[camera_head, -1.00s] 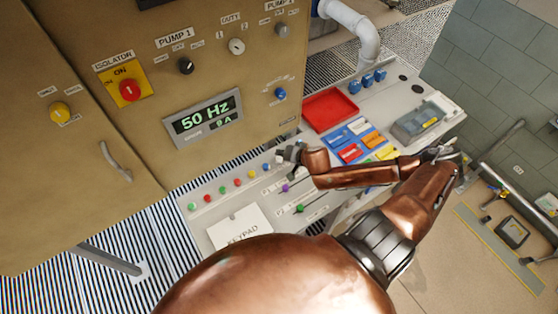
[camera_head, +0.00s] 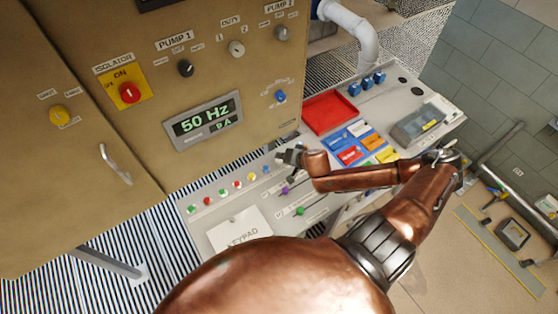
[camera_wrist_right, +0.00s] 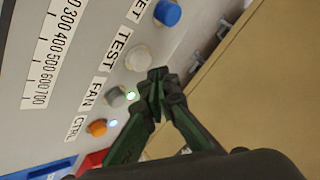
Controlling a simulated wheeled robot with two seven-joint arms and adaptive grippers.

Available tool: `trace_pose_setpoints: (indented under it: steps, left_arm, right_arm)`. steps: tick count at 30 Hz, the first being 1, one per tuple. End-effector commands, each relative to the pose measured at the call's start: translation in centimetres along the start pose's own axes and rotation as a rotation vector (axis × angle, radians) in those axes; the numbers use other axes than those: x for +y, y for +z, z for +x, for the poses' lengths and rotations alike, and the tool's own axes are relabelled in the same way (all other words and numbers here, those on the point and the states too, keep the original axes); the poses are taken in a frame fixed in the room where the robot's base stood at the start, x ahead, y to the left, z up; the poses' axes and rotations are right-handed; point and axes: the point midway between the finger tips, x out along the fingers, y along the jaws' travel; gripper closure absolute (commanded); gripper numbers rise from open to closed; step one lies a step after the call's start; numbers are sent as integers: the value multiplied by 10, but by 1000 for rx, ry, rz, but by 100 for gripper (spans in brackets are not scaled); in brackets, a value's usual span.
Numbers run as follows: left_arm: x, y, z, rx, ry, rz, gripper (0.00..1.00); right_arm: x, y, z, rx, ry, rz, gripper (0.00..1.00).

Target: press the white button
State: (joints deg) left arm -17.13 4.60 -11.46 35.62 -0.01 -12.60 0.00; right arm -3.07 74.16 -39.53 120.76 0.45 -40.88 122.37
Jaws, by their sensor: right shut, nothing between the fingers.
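The white button (camera_wrist_right: 138,57) sits on the sloping grey console beside the TEST label in the right wrist view. In the head view I cannot make it out near my gripper. My right gripper (camera_wrist_right: 158,76) is shut and empty, its fingertips just beside the white button's lower right edge. I cannot tell whether they touch it. In the head view the right gripper (camera_head: 289,157) is over the console's back edge, at the right end of the button row. My left gripper is not in view.
A beige cabinet (camera_head: 140,130) rises behind the console. A red tray (camera_head: 329,111) lies right of the gripper.

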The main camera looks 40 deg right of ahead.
Motion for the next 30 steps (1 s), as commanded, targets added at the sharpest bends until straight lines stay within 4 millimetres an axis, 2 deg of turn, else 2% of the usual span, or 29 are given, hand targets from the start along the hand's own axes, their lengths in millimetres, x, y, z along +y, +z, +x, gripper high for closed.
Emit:
trace_pose_setpoints:
  steps: [30]
  left_arm:
    - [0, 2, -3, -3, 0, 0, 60]
  right_arm:
    - [4, 4, 6, 0, 0, 0, 100]
